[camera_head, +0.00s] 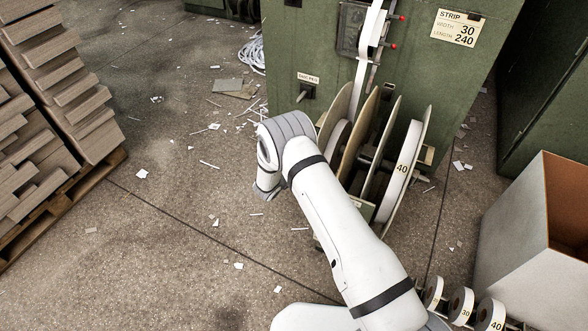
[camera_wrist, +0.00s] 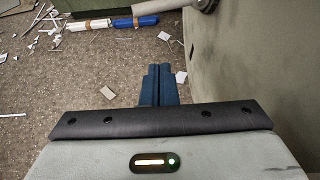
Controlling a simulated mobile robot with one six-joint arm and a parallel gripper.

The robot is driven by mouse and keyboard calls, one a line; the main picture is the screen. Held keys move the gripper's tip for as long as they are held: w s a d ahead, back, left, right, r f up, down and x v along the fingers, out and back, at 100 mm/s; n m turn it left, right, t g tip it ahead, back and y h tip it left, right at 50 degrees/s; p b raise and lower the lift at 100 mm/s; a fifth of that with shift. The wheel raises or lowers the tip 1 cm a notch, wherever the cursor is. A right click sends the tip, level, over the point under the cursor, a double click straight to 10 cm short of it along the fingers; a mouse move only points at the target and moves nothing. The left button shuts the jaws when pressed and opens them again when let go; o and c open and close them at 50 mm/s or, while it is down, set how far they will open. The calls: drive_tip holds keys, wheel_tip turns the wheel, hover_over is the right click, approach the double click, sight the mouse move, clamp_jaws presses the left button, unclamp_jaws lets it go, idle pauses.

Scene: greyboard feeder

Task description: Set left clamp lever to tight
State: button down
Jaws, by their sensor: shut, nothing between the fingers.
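The green feeder (camera_head: 300,45) stands at the top centre in the head view, with large round reel discs (camera_head: 357,145) on its front. My arm crosses in front of them and hides part of the reels. I cannot clearly make out the left clamp lever or its setting.
A pallet stack of grey boards (camera_head: 65,85) stands at the left. A large open box (camera_head: 535,235) is at the right, near small numbered rolls (camera_head: 461,305). Paper scraps litter the floor (camera_head: 170,235). A large grey-green surface (camera_wrist: 255,70) is close on the right in the wrist view.

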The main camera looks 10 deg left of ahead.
drive_tip(key=b+x, duration=0.3)
drive_tip(key=x, duration=0.5)
drive_tip(key=shift+r, duration=2.1)
drive_tip(key=shift+a+r, duration=0.15)
drive_tip(key=shift+r, duration=0.45)
drive_tip(key=shift+s+d+r+b, duration=0.1)
drive_tip(key=shift+d+r+b, duration=0.15)
drive_tip(key=shift+r, duration=0.4)
drive_tip(key=shift+s+d+r+b, duration=0.15)
drive_tip(key=shift+d+r, duration=0.2)
drive_tip(key=shift+r, duration=0.35)
drive_tip(key=shift+d+r+b, duration=0.2)
drive_tip(key=shift+d+r, duration=0.15)
drive_tip(key=shift+r, duration=0.3)
drive_tip(key=shift+d+r, duration=0.1)
drive_tip(key=shift+d, duration=0.05)
